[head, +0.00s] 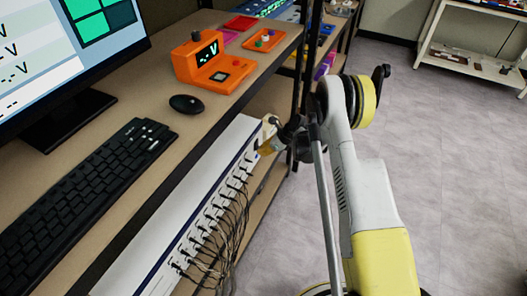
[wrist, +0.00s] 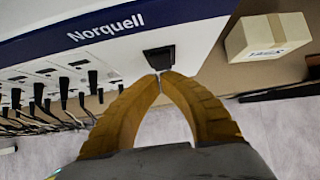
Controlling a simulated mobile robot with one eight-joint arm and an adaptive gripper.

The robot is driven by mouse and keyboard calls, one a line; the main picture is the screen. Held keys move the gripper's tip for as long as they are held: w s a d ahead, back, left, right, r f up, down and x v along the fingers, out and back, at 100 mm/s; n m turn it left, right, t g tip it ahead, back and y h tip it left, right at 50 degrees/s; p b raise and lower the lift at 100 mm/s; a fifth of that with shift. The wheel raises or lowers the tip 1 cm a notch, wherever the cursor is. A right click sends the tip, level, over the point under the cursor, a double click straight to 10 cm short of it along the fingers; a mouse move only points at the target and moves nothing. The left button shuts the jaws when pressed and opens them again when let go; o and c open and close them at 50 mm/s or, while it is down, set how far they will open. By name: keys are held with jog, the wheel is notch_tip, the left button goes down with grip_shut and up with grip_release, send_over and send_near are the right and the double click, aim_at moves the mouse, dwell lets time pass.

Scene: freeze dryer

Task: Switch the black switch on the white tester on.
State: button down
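The white tester (head: 190,198) is a long box on the shelf below the desk, with a dark blue stripe and a row of ports with black cables. In the wrist view its front (wrist: 50,62) carries the word Norquell. The black switch (wrist: 158,56) sits on that front to the right of the ports. My gripper (wrist: 162,74) is shut with nothing between its fingertips. The tips are right at the switch's lower edge; I cannot tell whether they touch it.
A small cardboard box (wrist: 267,37) is right of the tester in the wrist view. Black cables (head: 222,232) hang from the tester's front. A dark shelf post (head: 302,85) stands just beyond my gripper. The desk above holds a keyboard (head: 85,190), mouse (head: 187,104) and orange meter (head: 212,68).

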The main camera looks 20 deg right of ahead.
jog(key=shift+w+a+f, duration=0.2)
jog(key=shift+w+a, duration=0.1)
jog(key=shift+a, duration=0.1)
